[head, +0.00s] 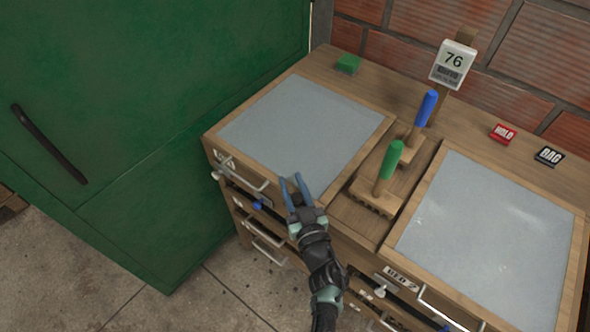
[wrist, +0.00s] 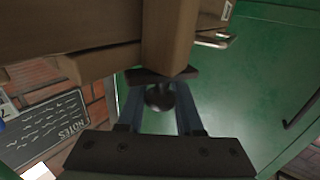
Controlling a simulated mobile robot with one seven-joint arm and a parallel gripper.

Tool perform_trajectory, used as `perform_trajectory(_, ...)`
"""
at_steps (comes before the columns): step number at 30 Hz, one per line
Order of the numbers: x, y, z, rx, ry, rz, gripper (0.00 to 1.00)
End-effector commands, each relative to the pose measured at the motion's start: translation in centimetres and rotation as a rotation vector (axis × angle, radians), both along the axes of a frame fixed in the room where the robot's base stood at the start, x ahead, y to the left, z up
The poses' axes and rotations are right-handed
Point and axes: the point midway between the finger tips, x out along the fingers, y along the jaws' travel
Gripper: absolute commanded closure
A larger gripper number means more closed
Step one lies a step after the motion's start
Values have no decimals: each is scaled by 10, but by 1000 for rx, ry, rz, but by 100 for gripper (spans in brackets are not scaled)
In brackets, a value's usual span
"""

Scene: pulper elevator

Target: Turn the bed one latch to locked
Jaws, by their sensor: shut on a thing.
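The bed one box, with its grey screen top (head: 300,125), stands at the left of the wooden bench. My gripper (head: 291,183) is at the right part of its front edge. In the wrist view, my gripper's two blue fingers (wrist: 160,108) are closed on the sides of a dark round knob (wrist: 160,97). This knob sits under a dark plate (wrist: 150,75) at the end of a wooden part, and appears to be the bed one latch. In the head view the latch is hidden by my gripper, and I cannot tell its turned position.
A green cabinet (head: 150,110) stands close on the left. A drawer handle (head: 248,180) and white knob (head: 216,175) stick out at bed one's front. A green-handled brush (head: 388,165) and bed two (head: 490,235) are to the right. A notes board (wrist: 45,130) shows in the wrist view.

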Motion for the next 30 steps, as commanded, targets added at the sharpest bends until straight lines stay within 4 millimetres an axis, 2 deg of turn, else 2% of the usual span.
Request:
perform_trajectory(1, 2, -2, 6, 2, -2, 31, 100)
perform_trajectory(15, -3, 9, 0, 1, -5, 371, 100)
perform_trajectory(30, -7, 12, 2, 2, -1, 483, 100)
